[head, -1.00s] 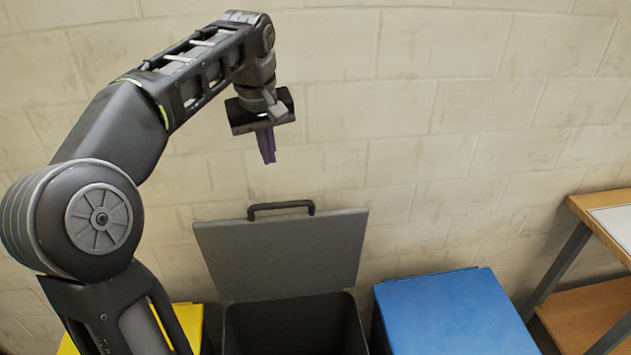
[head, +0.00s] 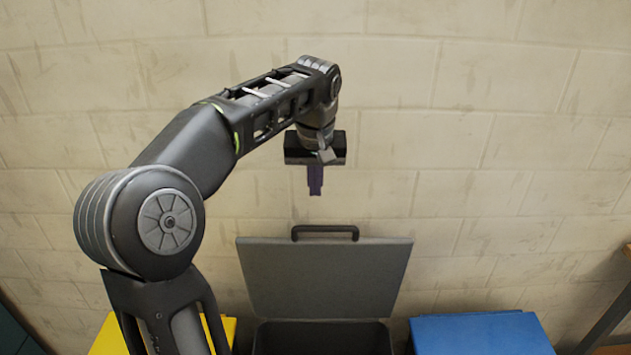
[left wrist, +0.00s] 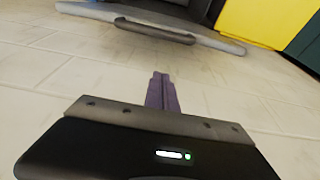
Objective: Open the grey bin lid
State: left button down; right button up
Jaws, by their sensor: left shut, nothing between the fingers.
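The grey bin lid (head: 325,279) stands raised and leaning back toward the wall in the head view, with its dark handle (head: 325,229) along the top edge. Below it the grey bin (head: 322,338) shows its dark open mouth, cut by the lower picture edge. My left gripper (head: 315,192) is above the handle, apart from it, with its purple fingers pointing down, shut and empty. In the left wrist view the fingers (left wrist: 162,92) are together, and the lid's edge and handle (left wrist: 155,31) show beyond them. My right gripper is not in view.
A yellow bin (head: 112,337) stands left of the grey bin, partly behind my arm. A blue bin (head: 480,334) stands to the right. A pale block wall (head: 480,150) is close behind. A wooden table (head: 612,340) shows at the right edge.

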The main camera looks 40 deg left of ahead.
pick_arm(q)
jog(key=f, duration=0.2)
jog(key=s+d+f, duration=0.1)
jog(key=f, duration=0.1)
jog(key=f+p, duration=0.1)
jog(key=f, duration=0.1)
jog(key=shift+s+d, duration=0.25)
jog(key=shift+s, duration=0.15)
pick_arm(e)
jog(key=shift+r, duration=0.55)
